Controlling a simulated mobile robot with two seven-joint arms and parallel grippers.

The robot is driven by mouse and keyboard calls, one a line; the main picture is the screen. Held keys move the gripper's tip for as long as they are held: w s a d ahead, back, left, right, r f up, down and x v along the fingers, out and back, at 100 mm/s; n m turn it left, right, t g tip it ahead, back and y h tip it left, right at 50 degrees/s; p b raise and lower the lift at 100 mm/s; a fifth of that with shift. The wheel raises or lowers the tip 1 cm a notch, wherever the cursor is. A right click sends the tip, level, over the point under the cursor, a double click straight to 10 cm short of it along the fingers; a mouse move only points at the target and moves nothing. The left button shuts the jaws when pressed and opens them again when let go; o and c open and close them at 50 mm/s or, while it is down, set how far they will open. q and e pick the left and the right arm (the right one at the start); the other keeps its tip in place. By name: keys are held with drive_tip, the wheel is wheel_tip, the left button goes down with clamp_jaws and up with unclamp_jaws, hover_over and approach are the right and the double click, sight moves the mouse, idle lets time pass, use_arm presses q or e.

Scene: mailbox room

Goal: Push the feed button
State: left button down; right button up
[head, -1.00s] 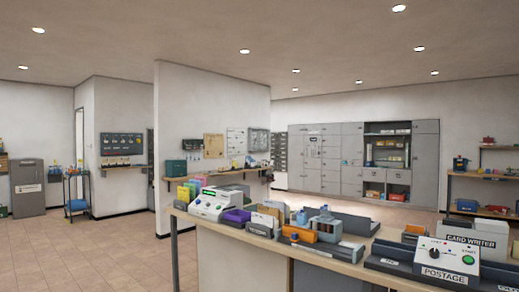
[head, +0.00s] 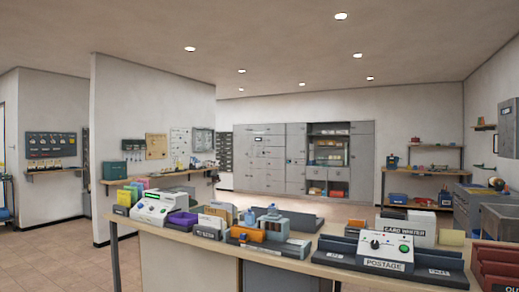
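No button with a readable "feed" label shows in the head view. A white and grey machine marked POSTAGE (head: 385,266) stands on the front counter at the right, with a black dial (head: 376,245) and a round green button (head: 404,248) on its face. Another white machine (head: 157,206) with small green parts stands at the counter's left end; its small labels are too small to read. Neither of my grippers is in view.
The counter (head: 215,247) crosses the foreground, with a purple item (head: 182,219), an orange block (head: 248,235) and dark trays along it. A CARD WRITER sign (head: 404,230) stands behind the POSTAGE machine. Grey lockers (head: 262,160) line the back wall. Tiled floor (head: 55,262) is clear at left.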

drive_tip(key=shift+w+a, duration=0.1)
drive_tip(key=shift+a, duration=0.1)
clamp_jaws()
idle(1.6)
